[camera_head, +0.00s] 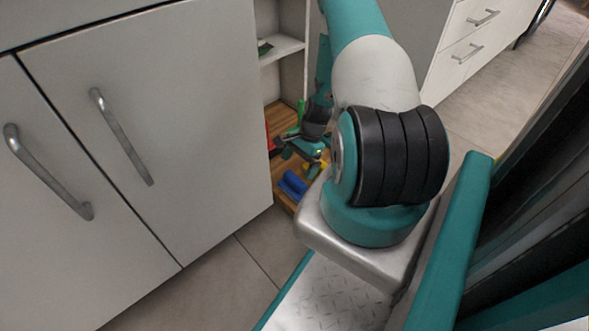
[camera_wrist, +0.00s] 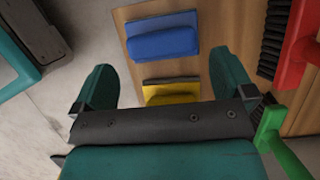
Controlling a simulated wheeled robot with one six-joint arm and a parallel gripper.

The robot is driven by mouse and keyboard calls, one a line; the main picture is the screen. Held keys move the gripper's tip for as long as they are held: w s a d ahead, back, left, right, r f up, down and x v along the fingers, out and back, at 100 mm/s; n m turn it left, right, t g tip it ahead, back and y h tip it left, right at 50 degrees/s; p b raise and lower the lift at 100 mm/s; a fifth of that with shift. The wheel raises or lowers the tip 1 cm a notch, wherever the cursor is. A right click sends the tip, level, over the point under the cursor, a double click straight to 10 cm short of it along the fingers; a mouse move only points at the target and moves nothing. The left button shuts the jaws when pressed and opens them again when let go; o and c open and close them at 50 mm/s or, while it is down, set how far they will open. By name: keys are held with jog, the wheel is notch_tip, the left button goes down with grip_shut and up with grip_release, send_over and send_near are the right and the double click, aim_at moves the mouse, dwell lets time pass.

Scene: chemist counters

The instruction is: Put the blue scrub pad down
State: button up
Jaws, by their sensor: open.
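The blue scrub pad (camera_wrist: 162,40) lies flat on a wooden shelf board (camera_wrist: 132,14) in the wrist view. It also shows in the head view (camera_head: 292,184) near the front edge of the low shelf. My gripper (camera_wrist: 162,75) is open, with its two fingers spread wide to either side. The pad lies beyond the fingertips, roughly centred between them, and nothing is held. In the head view my gripper (camera_head: 308,148) is at the shelf opening, partly hidden by my arm.
A yellow pad (camera_wrist: 172,93) lies beside the blue one, partly covered by my gripper. A red brush (camera_wrist: 294,40) with dark bristles and a green handle (camera_wrist: 270,130) are at the right. White cabinet doors (camera_head: 150,120) stand left of the opening. A small upper shelf (camera_head: 282,48) is above.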

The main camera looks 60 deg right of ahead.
jog(key=p+v, duration=0.2)
jog(key=v, duration=0.3)
jog(key=shift+r, duration=0.25)
